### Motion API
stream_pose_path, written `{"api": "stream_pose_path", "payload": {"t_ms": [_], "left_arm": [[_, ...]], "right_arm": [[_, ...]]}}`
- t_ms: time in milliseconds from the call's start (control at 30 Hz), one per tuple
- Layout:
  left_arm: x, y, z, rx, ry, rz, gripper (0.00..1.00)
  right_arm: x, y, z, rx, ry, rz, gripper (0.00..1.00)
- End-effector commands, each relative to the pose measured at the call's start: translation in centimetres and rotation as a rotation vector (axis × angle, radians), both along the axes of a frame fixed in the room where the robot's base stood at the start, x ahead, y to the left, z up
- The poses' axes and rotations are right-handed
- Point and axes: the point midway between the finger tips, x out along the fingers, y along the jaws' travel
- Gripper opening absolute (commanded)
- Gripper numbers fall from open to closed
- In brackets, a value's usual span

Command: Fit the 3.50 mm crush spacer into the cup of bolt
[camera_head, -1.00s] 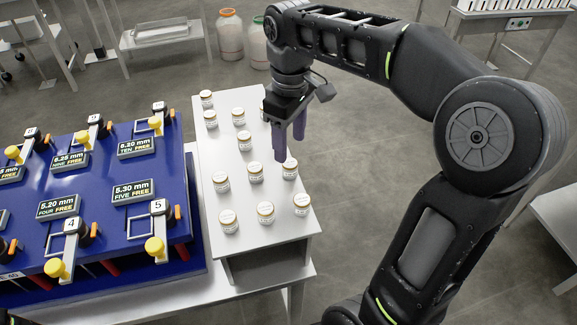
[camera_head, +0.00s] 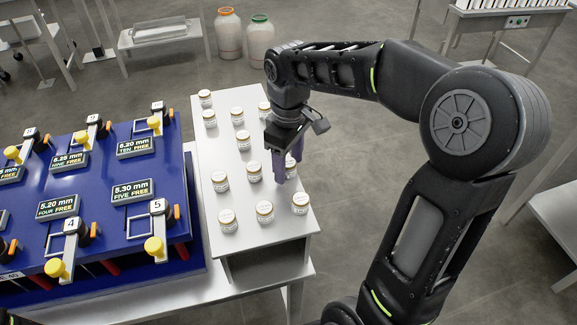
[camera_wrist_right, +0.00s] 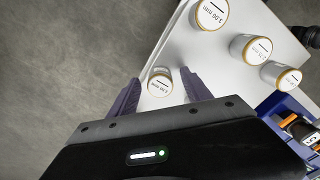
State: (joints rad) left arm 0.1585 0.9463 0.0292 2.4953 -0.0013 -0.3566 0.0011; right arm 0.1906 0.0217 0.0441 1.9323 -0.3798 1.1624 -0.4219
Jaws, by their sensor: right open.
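The 3.50 mm crush spacer (camera_wrist_right: 160,84) is a small white jar-like piece with a gold rim and a printed lid; the first digit is hard to read. It stands upright on the white stand, between the open purple fingers of my right gripper (camera_wrist_right: 160,78) in the right wrist view. In the head view my right gripper (camera_head: 285,165) is low over the stand's right edge and largely hides that spacer. Numbered bolt stations with yellow knobs (camera_head: 154,246) line the blue bench; which bolt is meant, and its cup, I cannot tell. My left gripper is not in view.
Several similar spacers stand close by on the white stand (camera_head: 275,245), including one marked 3.00 mm (camera_wrist_right: 211,14). The blue bench (camera_head: 100,180) with clamps and size signs is at left. Grey floor is clear right of the stand.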

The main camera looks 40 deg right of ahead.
Motion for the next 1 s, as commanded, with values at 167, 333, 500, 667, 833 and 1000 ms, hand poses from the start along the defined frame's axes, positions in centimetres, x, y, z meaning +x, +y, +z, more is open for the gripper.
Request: {"api": "stream_pose_path", "payload": {"t_ms": [167, 333, 500, 667, 833, 1000], "left_arm": [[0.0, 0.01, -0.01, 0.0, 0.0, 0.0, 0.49], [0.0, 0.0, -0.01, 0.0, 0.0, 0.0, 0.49], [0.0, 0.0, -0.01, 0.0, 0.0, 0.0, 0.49], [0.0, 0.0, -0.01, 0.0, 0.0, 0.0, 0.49], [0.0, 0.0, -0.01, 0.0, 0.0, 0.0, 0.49], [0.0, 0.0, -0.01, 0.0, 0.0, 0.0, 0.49]], "right_arm": [[0.01, -0.01, 0.02, 0.0, 0.0, 0.0, 0.57], [0.02, 0.01, 0.04, 0.0, -0.001, 0.0, 0.57], [0.02, 0.01, 0.06, 0.0, -0.001, 0.0, 0.57], [0.01, 0.02, 0.06, 0.0, -0.001, 0.0, 0.47], [0.01, 0.02, 0.06, 0.0, -0.001, 0.0, 0.33], [0.01, 0.02, 0.06, 0.0, 0.0, 0.0, 0.19]]}}
